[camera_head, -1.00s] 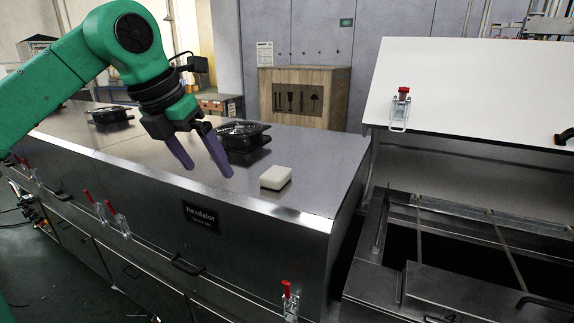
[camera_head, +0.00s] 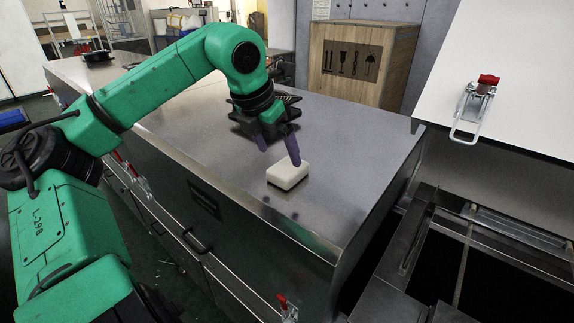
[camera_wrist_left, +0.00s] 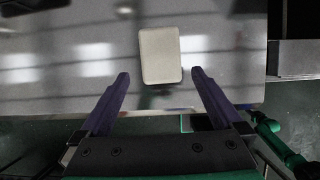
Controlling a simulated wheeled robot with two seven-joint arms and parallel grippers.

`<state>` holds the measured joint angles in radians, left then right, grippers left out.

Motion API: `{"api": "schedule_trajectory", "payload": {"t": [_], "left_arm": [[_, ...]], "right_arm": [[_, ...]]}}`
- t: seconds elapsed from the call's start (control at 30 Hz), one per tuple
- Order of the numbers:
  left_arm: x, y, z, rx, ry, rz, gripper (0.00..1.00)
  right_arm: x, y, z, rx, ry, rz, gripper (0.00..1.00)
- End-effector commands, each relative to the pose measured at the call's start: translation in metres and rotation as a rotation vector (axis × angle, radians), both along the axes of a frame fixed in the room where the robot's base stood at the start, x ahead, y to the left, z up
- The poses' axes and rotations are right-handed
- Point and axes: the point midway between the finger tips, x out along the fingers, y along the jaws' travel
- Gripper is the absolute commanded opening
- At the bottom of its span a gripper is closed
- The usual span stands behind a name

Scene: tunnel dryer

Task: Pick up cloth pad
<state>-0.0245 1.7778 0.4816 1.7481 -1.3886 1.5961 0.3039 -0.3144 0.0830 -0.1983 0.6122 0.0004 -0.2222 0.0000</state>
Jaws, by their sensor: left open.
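The cloth pad (camera_head: 288,176) is a small cream block with rounded corners, lying flat on the steel top of the dryer (camera_head: 345,150) near its front edge. My left gripper (camera_head: 277,152) is above and just behind the pad, with its purple fingers pointing down. One finger overlaps the pad's back edge in the head view. In the left wrist view the pad (camera_wrist_left: 160,55) lies beyond the fingertips and between their lines. The left gripper (camera_wrist_left: 159,76) is open and empty there. My right gripper is not in view.
A wooden crate (camera_head: 360,62) stands behind the dryer. To the right are an open bay and a raised white lid (camera_head: 515,70) with a red-handled latch (camera_head: 476,100). The dryer top right of the pad is clear.

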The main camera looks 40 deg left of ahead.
Motion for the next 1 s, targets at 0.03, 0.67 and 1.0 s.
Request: {"api": "schedule_trajectory", "payload": {"t": [0.03,0.67,1.0], "left_arm": [[0.002,0.000,-0.003,-0.002,0.003,-0.002,1.00],[0.023,0.001,-0.054,0.000,0.000,0.000,0.62],[0.023,0.001,-0.053,0.001,0.000,0.001,0.25]], "right_arm": [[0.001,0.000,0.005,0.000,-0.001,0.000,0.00],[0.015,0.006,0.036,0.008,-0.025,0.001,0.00],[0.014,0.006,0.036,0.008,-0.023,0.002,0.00]]}}
